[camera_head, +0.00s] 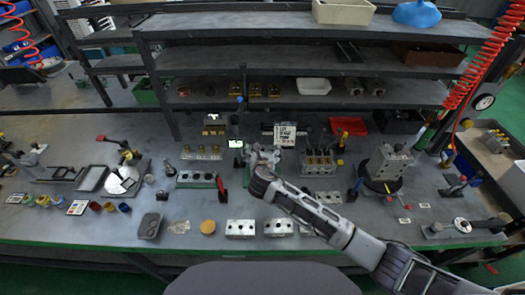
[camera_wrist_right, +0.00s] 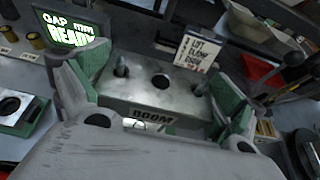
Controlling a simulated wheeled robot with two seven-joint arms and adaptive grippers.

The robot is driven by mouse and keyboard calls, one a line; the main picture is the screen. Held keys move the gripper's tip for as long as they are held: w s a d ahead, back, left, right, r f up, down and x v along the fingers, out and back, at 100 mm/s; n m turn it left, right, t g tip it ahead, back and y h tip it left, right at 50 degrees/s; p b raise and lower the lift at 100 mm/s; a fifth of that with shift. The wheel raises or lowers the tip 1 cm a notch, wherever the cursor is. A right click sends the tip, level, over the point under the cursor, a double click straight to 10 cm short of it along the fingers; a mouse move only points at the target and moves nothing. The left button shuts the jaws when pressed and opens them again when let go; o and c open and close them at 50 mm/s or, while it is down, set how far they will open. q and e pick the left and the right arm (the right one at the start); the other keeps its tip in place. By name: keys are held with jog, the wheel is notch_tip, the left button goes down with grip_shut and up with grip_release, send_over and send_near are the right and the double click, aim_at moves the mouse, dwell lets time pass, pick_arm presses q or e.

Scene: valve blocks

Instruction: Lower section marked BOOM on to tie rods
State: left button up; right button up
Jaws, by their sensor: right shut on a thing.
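The grey metal section marked BOOM (camera_wrist_right: 155,98) is held between the green-padded fingers of my right gripper (camera_wrist_right: 155,88), one finger at each end. Its label faces the wrist camera. Two dark tie rod ends (camera_wrist_right: 120,66) (camera_wrist_right: 201,87) show upright at its top, on either side of an open round middle hole. The underside is hidden, so I cannot tell how far down the rods it sits. In the head view my right gripper (camera_head: 262,161) is over the middle of the bench and largely hides the section. My left gripper is not in view.
A lit display reading GAP READY (camera_wrist_right: 75,32) stands just left of the section. A printed sign (camera_head: 285,134) stands behind it. A valve stack on a round plate (camera_head: 387,163) is to the right. Metal blocks (camera_head: 241,228) lie in front. Shelves (camera_head: 300,64) rise behind.

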jog(key=shift+f+b, duration=1.1)
jog(key=shift+f, duration=1.45)
dwell(1.0)
jog(key=shift+f+b, duration=1.55)
jog(key=shift+f, duration=1.65)
dwell(1.2)
